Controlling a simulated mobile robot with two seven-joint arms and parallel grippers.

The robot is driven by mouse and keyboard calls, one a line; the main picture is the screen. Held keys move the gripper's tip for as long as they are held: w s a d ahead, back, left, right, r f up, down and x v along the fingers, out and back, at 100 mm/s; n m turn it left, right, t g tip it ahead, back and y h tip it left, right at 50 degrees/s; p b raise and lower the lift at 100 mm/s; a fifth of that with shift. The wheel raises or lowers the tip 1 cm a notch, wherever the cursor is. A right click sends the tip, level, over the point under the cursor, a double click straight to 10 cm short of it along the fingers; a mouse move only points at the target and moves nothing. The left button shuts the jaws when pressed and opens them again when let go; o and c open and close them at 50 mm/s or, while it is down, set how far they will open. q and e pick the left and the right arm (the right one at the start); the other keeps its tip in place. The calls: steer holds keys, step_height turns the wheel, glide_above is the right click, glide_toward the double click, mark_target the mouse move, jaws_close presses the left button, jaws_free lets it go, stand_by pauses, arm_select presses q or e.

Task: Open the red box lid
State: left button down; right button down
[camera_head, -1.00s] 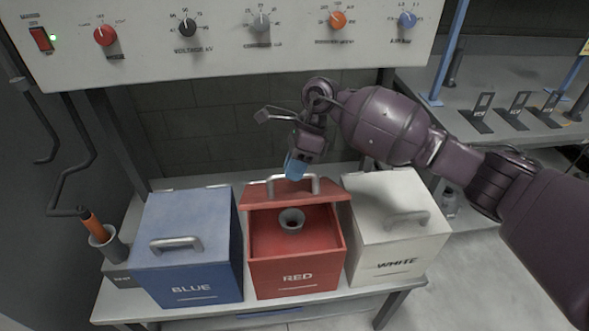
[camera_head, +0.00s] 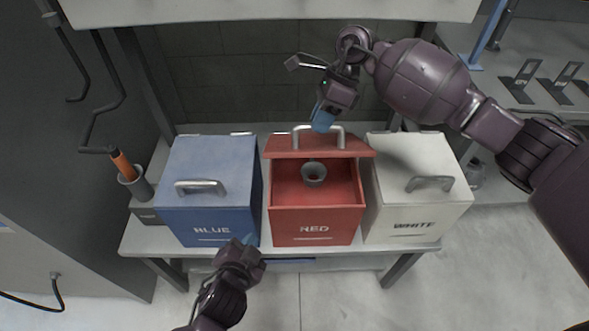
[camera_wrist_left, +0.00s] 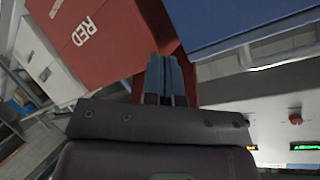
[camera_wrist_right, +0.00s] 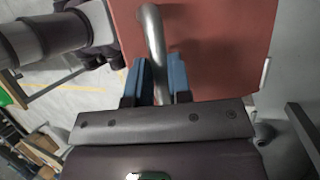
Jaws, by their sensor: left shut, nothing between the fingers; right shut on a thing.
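The red box (camera_head: 314,225) stands between the blue and white boxes on the bench. Its lid (camera_head: 300,147) is tilted up at the back, so the open top shows a small grey cup (camera_head: 313,174) inside. My right gripper (camera_head: 322,124) is shut on the lid's metal handle; the handle (camera_wrist_right: 152,40) passes between the blue fingers in the right wrist view, with the red lid behind. My left gripper (camera_head: 247,243) is shut and empty, low in front of the blue box. In the left wrist view its closed fingers (camera_wrist_left: 166,78) point toward the red box (camera_wrist_left: 95,45).
The blue box (camera_head: 209,190) is at left and the white box (camera_head: 415,190) at right, both with lids closed. A grey holder with an orange-handled tool (camera_head: 122,165) stands at the bench's left end. The floor in front is clear.

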mark_target(294, 157)
steer(key=shift+d+f, duration=0.1)
steer(key=shift+f, duration=0.1)
arm_select(q)
steer(key=s+d+r+m+t+y, duration=0.1)
steer(key=d+r+m+t, duration=0.4)
steer(key=m, duration=0.6)
steer(key=s+d+r+m+t, duration=0.1)
steer(key=d+r+m, duration=0.1)
steer(key=d+m, duration=0.65)
steer(key=shift+w+a+r+m+t+y, duration=0.25)
steer(key=shift+w+a+r+m, duration=0.25)
steer(key=shift+w+r+m, duration=1)
steer(key=shift+w+a+r+m+t+y, duration=0.2)
steer(key=shift+w+a+r+m, duration=0.45)
steer(key=shift+w, duration=1.75)
steer(key=shift+w+a+r+m+t+y, duration=0.35)
steer(key=shift+w+r+m, duration=0.7)
steer(key=shift+w, duration=0.9)
steer(key=shift+r, duration=0.1)
